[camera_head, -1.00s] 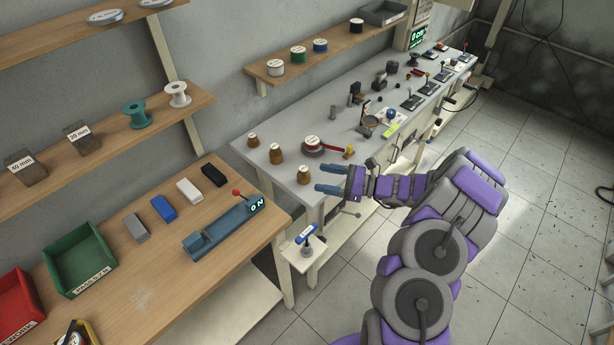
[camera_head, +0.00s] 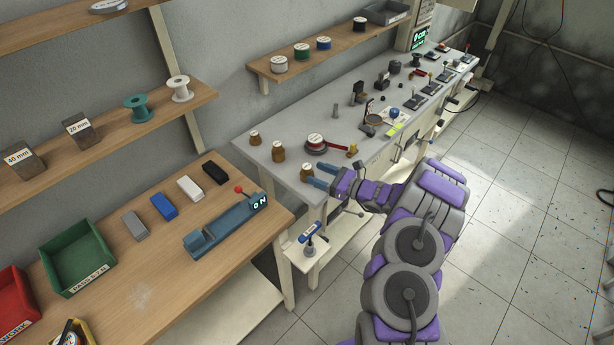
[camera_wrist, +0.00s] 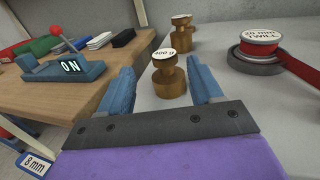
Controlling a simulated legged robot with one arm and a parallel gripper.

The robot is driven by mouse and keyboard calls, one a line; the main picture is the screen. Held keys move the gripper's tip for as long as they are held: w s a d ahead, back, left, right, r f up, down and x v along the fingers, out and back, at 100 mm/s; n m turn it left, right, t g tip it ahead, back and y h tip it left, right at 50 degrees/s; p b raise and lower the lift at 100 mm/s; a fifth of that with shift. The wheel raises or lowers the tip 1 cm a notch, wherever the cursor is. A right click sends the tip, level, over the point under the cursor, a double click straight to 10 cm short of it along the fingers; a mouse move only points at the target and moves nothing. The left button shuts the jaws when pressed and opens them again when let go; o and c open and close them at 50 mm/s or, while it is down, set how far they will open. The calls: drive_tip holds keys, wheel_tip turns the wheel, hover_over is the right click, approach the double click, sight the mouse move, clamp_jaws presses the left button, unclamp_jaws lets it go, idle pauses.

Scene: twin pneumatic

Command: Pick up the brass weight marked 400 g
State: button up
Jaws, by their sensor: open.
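The brass weight marked 400 g (camera_wrist: 169,82) stands upright on the grey bench in the wrist view, between and just beyond my fingers. It also shows in the head view (camera_head: 307,172) near the bench's front edge, at my fingertips. My gripper (camera_wrist: 165,85) is open, with one blue finger on each side of the weight's line. I cannot tell whether a finger touches it. In the head view my gripper (camera_head: 312,176) reaches in from the right. Two more brass weights stand farther back, one (camera_head: 278,151) nearer and one (camera_head: 254,138) farther; their marks are unreadable.
A spool with a red strap (camera_wrist: 258,50) sits right of the weights on the grey bench (camera_head: 300,120). A wooden bench (camera_head: 150,260) with a blue fixture reading 0 N (camera_head: 225,225) lies to the left. Small tools crowd the bench's far part.

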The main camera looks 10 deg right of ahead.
sight(303, 167)
drive_tip(key=shift+x, duration=0.95)
drive_tip(key=w, duration=0.1)
drive_tip(key=w+a+b, duration=0.1)
drive_tip(key=w+a, duration=0.1)
drive_tip(key=shift+w+a+f+b, duration=0.1)
drive_tip(key=shift+a+f+b, duration=0.05)
drive_tip(key=shift+f+b, duration=0.2)
drive_tip(key=shift+w+a+r, duration=0.1)
drive_tip(key=shift+w+a, duration=0.1)
drive_tip(key=shift+a, duration=0.45)
drive_tip(key=shift+d, duration=0.25)
drive_tip(key=c, duration=0.6)
clamp_jaws()
